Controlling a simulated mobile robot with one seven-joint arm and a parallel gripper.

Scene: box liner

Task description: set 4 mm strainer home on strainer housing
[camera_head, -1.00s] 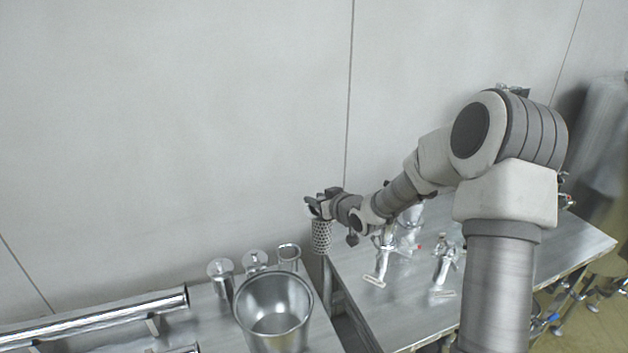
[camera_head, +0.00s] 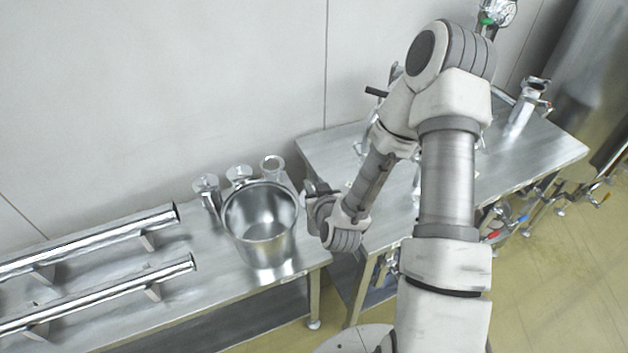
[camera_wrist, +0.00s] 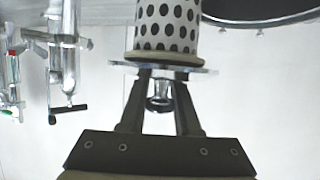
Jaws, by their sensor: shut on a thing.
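In the wrist view a perforated cylinder with a flat metal flange, the strainer (camera_wrist: 165,28), stands out beyond the fingers. My gripper (camera_wrist: 160,82) is shut on the knob behind its flange. In the head view my gripper (camera_head: 314,190) is in the gap between the two tables, just right of the bucket; the strainer is hidden there. Metal fittings with handles, one of which may be the strainer housing (camera_wrist: 63,45), show at left in the wrist view. In the head view my arm largely hides the fittings on the right table, so I cannot tell which is the housing.
A steel bucket (camera_head: 258,248) stands on the left table (camera_head: 210,278), with several small round-topped metal parts (camera_head: 238,174) behind it. Two long pipes (camera_head: 95,238) lie on supports at left. The right table (camera_head: 325,150) has bare metal at its left back.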

